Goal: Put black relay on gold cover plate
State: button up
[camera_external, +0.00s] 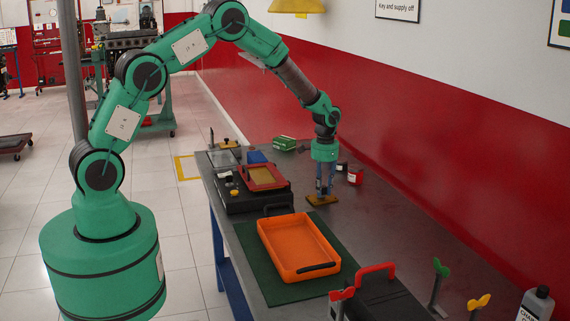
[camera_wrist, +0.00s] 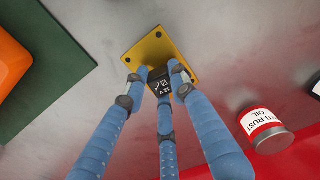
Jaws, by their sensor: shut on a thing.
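The gold cover plate (camera_external: 322,199) lies flat on the grey bench top below my gripper. It also shows in the wrist view (camera_wrist: 150,52), with a hole near each visible corner. The black relay (camera_wrist: 159,84) with white marking sits between my blue fingers, over the near part of the plate. My gripper (camera_wrist: 157,88) is shut on the relay, pointing down. In the external view my gripper (camera_external: 323,188) is low over the plate and its fingers hide the relay. I cannot tell whether the relay touches the plate.
An orange tray (camera_external: 265,230) on a green mat (camera_external: 250,262) is at the left of the plate. A red-and-white anti-rust oil tin (camera_wrist: 263,124) stands close by on the right. A red-framed tray (camera_external: 262,187) and a green box (camera_external: 285,143) stand farther back.

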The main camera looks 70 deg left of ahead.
aim_at(323, 186)
jog(key=shift+f, duration=0.1)
jog(key=o, duration=1)
notch_tip(323, 186, up, 12)
jog(key=p, duration=0.2)
jog(key=shift+w, duration=0.1)
dwell(0.7)
jog(key=shift+r, duration=0.2)
